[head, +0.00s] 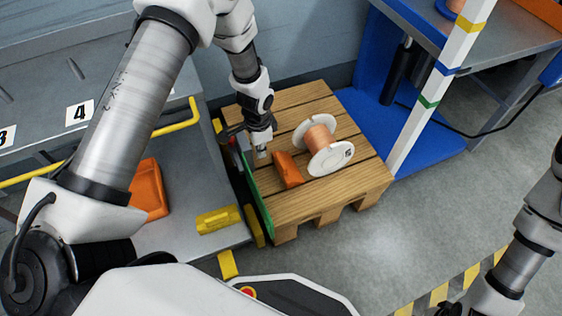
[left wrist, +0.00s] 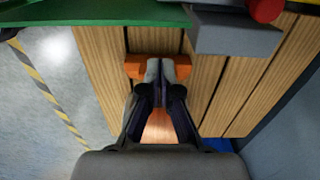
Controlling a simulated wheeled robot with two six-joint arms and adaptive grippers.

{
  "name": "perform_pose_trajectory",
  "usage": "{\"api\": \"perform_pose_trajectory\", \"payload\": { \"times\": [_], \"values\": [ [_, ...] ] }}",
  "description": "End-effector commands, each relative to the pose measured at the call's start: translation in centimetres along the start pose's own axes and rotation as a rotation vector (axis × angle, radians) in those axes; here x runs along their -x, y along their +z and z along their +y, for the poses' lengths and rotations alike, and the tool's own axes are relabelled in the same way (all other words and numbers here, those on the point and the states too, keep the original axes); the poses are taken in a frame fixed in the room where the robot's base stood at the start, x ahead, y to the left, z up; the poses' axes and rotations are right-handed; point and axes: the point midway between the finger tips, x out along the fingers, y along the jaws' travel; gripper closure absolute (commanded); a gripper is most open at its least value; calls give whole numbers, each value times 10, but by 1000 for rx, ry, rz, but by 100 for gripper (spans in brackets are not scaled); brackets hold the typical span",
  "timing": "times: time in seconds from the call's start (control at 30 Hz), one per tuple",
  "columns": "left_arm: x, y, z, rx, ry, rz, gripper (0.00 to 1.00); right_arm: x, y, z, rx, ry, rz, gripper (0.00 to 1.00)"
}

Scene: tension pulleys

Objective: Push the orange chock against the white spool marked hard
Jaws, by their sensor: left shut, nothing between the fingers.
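The orange chock (head: 288,170) lies on the wooden pallet, just left of the white spool (head: 332,160) wound with copper-coloured wire. The spool lies on its side, with a small dark mark on its near flange that I cannot read. Whether chock and spool touch is hard to tell. My left gripper (head: 262,154) points down at the chock's left side, shut and empty. In the left wrist view its closed fingertips (left wrist: 160,62) cover the middle of the chock (left wrist: 135,66), and copper-coloured wire (left wrist: 159,128) shows between the fingers. My right gripper is out of view.
The pallet (head: 340,197) has a green board (head: 259,200) along its left edge. A grey block (left wrist: 235,36) is close by in the left wrist view. A striped post (head: 433,90) stands right of the pallet. A yellow block (head: 218,219) and orange object (head: 149,190) are left.

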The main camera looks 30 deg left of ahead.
Motion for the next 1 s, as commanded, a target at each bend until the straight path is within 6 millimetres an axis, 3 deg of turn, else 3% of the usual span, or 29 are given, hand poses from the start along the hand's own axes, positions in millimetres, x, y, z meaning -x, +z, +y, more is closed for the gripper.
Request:
{"api": "perform_pose_trajectory", "payload": {
  "times": [0.17,0.6,0.8,1.0],
  "values": [
    [-15,0,0,1,0,0,100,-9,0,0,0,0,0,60],
    [-110,0,1,1,1,-1,100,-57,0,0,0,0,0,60],
    [-105,-33,0,-1,-5,2,100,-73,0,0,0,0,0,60],
    [-101,-40,0,2,-3,1,100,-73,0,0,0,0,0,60]
  ]
}}
